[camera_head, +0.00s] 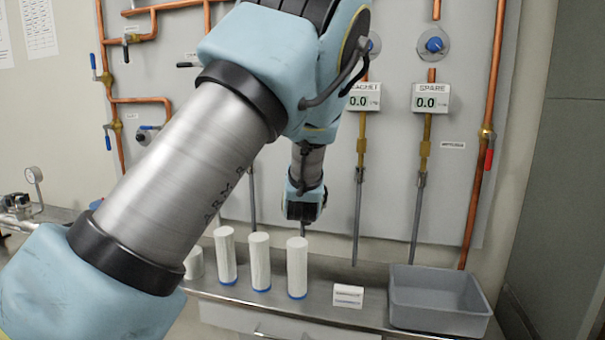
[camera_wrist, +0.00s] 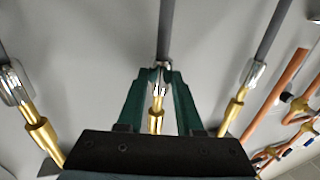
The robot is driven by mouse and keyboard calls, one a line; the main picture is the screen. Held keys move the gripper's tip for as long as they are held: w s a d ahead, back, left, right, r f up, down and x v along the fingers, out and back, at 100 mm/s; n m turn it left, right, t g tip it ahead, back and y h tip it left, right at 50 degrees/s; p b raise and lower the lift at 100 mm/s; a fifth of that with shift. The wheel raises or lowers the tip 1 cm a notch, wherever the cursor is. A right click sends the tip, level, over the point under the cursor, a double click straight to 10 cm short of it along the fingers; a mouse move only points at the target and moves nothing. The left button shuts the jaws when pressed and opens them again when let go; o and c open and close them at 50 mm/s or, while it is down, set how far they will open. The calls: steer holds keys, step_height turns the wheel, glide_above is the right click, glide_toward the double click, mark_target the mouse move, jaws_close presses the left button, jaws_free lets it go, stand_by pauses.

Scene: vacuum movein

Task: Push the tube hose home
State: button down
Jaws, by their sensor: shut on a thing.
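In the wrist view, my gripper (camera_wrist: 161,76) has its green fingers shut on the middle grey hose (camera_wrist: 165,28) near the hose's end. Directly in line below that end in the picture is a brass fitting (camera_wrist: 156,118), between my fingers. The fingers cover the joint, so I cannot tell how far the hose sits on the fitting. In the head view, my arm hides the fitting and most of the gripper; a short dark length of this hose (camera_head: 303,230) shows below it.
Neighbouring hoses on brass fittings stand close on the left (camera_wrist: 40,132) and right (camera_wrist: 234,108). In the head view, several white cylinders (camera_head: 297,268), a small label card (camera_head: 348,296) and a grey bin (camera_head: 440,300) stand on the metal bench. Copper pipes (camera_head: 485,130) run along the panel.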

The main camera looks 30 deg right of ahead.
stand_by(0.8)
steer(key=shift+r+p, duration=0.4)
steer(key=shift+r, duration=1.65)
steer(key=c, duration=0.6)
jaws_free()
steer(key=shift+o, duration=0.2)
steer(key=shift+s, duration=0.1)
steer(key=b+v, duration=0.3)
steer(key=v, duration=0.7)
steer(key=shift+s+a+b, duration=0.2)
steer(key=shift+s+b, duration=0.1)
steer(key=shift+b, duration=0.1)
steer(key=shift+f, duration=0.1)
